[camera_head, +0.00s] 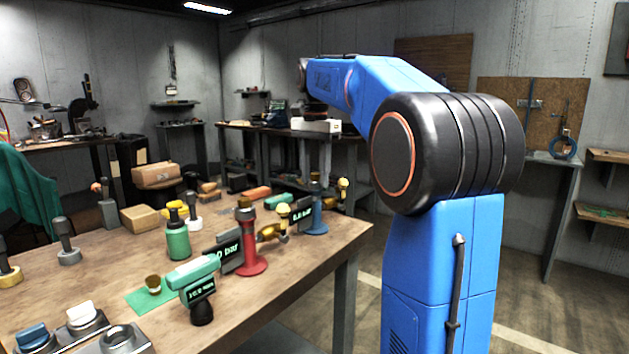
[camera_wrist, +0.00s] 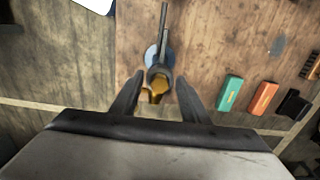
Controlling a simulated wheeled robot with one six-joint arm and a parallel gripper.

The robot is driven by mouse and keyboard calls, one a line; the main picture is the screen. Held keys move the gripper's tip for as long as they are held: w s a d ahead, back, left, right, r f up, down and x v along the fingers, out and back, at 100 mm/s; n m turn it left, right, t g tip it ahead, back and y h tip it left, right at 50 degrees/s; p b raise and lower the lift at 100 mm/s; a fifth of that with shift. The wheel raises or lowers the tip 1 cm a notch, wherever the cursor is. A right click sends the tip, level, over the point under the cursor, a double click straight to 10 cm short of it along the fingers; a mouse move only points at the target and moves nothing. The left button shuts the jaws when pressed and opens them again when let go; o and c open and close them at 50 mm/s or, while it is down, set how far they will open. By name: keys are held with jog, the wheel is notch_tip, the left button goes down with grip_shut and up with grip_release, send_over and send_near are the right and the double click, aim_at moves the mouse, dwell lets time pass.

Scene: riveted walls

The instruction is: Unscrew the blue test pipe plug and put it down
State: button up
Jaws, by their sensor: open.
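The blue test pipe (camera_head: 315,222) stands upright on the bench's far right part, with a dark cap-like top and a brass fitting (camera_head: 343,184) on its right side. In the wrist view its round blue base (camera_wrist: 152,54) shows from above. My gripper (camera_wrist: 160,79) is open, its two dark fingers on either side of a brass part (camera_wrist: 157,90) at the pipe, with visible gaps. I cannot tell whether this brass part is the plug or another fitting. In the head view my gripper cannot be made out.
A red test pipe (camera_head: 250,256) with a display stands nearer on the bench (camera_head: 285,292). A green handheld tool (camera_head: 193,272) and a green bottle (camera_head: 178,240) are left of it. Green (camera_wrist: 230,95) and orange (camera_wrist: 264,98) blocks lie right of the fingers.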

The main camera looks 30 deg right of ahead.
jog(key=shift+f, duration=0.5)
jog(key=m, duration=0.6)
jog(key=shift+m, duration=0.3)
jog(key=c, duration=1)
jog(key=o, duration=1.6)
jog(key=shift+r, duration=0.15)
jog(key=shift+r, duration=1.05)
